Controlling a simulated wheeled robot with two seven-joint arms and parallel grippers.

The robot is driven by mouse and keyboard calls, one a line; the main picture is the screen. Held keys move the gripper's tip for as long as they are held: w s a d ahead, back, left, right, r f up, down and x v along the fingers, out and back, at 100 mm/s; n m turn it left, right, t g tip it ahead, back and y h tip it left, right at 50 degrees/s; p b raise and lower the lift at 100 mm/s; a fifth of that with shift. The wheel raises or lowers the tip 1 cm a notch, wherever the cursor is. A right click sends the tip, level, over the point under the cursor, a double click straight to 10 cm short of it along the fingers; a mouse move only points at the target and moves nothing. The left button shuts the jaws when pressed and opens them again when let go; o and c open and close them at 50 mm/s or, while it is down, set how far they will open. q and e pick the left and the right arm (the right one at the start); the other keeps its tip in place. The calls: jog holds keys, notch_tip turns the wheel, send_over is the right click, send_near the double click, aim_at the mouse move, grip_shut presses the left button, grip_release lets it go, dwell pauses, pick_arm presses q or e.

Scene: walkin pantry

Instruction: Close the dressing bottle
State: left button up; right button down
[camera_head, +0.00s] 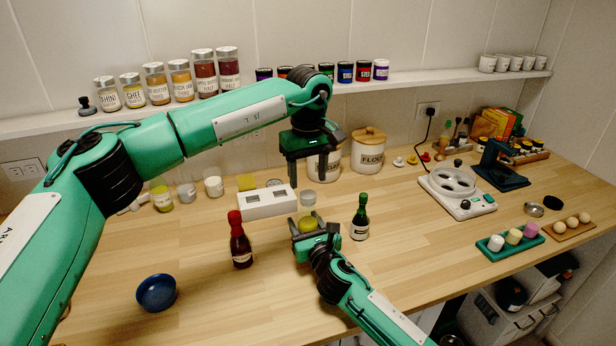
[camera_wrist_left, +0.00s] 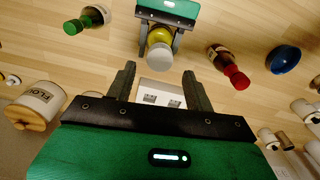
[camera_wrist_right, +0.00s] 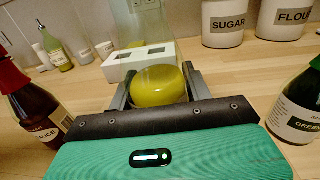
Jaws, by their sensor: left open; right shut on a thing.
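The dressing bottle (camera_head: 308,223) shows as a rounded yellow body between the fingers of my right gripper (camera_head: 314,230), which is shut on it above the counter. A pale grey round piece (camera_head: 308,197) shows just above the yellow body; in the left wrist view the pale round top (camera_wrist_left: 164,66) lines up with the bottle. I cannot tell whether that piece is seated on it. In the right wrist view the yellow body (camera_wrist_right: 160,87) has a translucent part above it. My left gripper (camera_head: 309,178) is open and empty, pointing down above the bottle.
A red-capped sauce bottle (camera_head: 240,245) stands left of the bottle and a green bottle (camera_head: 360,220) stands right. A white slotted box (camera_head: 266,205) is behind. A blue bowl (camera_head: 156,293) sits front left. Flour canister (camera_head: 368,150) is at the back.

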aim_at(308, 194)
pick_arm(q)
jog(key=shift+n, duration=0.3)
jog(key=n, duration=0.3)
jog(key=r+n, duration=0.1)
jog(key=n, duration=0.2)
jog(key=shift+n, duration=0.3)
jog(key=n, duration=0.6)
jog(key=shift+r, duration=0.4)
jog(key=n, duration=0.4)
jog(key=r+n, duration=0.1)
jog(key=n, duration=0.1)
jog(key=shift+n, duration=0.4)
jog(key=n, duration=0.5)
jog(key=shift+r+n, duration=0.3)
jog(key=shift+n, duration=0.1)
jog(key=shift+f, duration=0.1)
jog(key=shift+f, duration=3.9)
